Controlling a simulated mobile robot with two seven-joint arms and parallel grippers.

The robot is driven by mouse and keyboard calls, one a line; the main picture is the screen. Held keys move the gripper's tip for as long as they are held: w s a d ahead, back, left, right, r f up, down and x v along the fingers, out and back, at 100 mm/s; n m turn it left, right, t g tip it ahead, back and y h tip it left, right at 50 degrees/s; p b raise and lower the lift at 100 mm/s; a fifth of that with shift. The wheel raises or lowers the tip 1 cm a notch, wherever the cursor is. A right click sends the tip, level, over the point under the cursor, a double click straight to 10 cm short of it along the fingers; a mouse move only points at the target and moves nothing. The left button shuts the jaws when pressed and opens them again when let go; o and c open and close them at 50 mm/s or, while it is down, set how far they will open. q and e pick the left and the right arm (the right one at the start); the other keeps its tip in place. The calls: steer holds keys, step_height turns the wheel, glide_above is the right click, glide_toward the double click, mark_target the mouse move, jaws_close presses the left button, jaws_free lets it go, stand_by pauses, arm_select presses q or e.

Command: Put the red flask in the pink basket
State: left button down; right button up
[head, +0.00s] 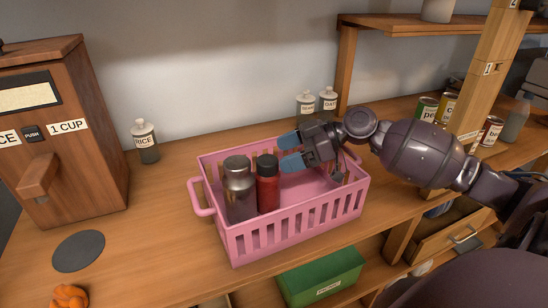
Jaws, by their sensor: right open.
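The red flask (268,188) with a black cap stands upright inside the pink basket (293,233), towards its left side. A grey metal flask (239,192) with a brown-grey cap stands close beside it on the left. My right gripper (285,152) reaches in from the right over the basket. Its blue-tipped fingers are open, just right of and above the red flask's cap, with nothing between them. I cannot tell whether a fingertip touches the cap. The lower parts of both flasks are partly hidden by the basket's front wall. My left gripper is not in view.
A wooden rice dispenser (70,140) stands at left, with a dark round disc (78,250) before it. A rice jar (145,142) and two more labelled jars (328,102) stand behind. Cans and a wooden post (483,85) are at right. A green box (322,277) sits below the counter.

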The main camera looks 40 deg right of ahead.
steer(key=shift+v, duration=1.3)
